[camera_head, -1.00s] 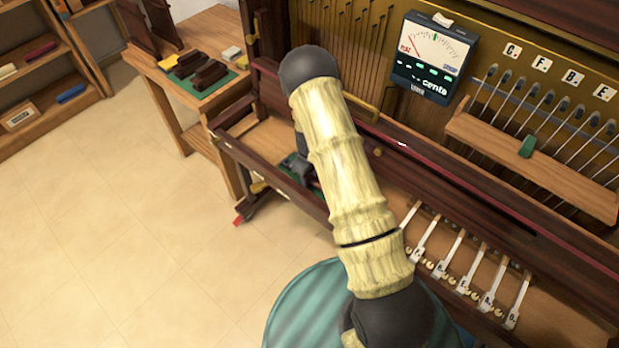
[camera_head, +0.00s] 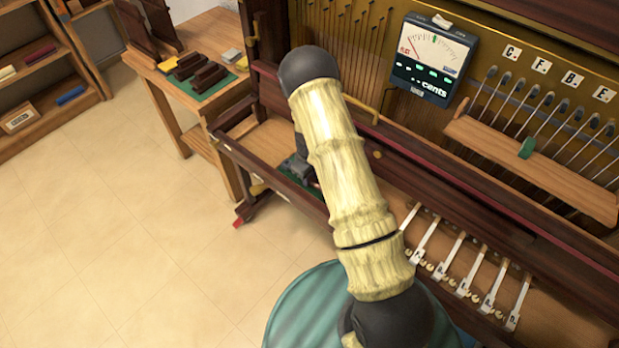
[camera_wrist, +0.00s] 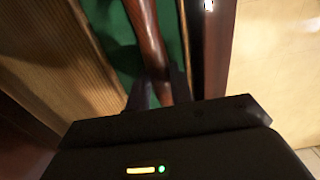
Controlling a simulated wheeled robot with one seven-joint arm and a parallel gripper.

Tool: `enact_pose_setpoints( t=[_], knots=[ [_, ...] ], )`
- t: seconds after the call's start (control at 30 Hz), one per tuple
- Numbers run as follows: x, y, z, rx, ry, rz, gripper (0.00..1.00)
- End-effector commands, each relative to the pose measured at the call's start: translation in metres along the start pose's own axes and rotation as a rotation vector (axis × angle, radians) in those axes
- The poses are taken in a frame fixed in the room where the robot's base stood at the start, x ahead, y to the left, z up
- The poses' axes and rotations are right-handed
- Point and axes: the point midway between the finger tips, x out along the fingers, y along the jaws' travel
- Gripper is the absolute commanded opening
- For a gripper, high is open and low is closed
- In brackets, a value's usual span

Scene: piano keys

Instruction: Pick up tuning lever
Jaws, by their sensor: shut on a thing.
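The tuning lever (camera_wrist: 148,35) shows in the wrist view as a reddish-brown wooden handle over a green surface (camera_wrist: 112,32). My gripper (camera_wrist: 160,92) has its two dark fingers closed around the lower end of this handle. The far end of the lever runs out of the top of the wrist view. In the head view my gripper (camera_head: 299,170) is low inside the left end of the piano, partly hidden behind my arm. The lever cannot be made out there.
A tuning meter (camera_head: 435,60) stands at the piano's back. To its right is a wooden rail (camera_head: 560,170) with a green block (camera_head: 526,148). A side table (camera_head: 170,85) stands left. The floor (camera_head: 120,230) is clear.

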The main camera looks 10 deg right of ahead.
Motion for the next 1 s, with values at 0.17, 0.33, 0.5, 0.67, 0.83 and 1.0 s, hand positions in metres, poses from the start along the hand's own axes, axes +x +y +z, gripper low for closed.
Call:
enact_pose_setpoints(
  t=[0.17,0.33,0.5,0.67,0.83,1.0],
  knots=[
    [-0.023,0.001,-0.001,0.0,0.003,0.003,0.0],
    [-0.056,0.001,-0.001,0.0,0.004,0.004,0.0],
    [-0.084,0.001,-0.001,-0.001,0.002,0.002,0.0],
    [-0.095,0.0,0.0,0.001,0.0,0.001,0.0],
    [-0.096,0.0,0.0,0.001,-0.001,0.001,0.0],
    [-0.096,0.0,0.0,0.001,-0.001,0.001,0.0]
  ],
)
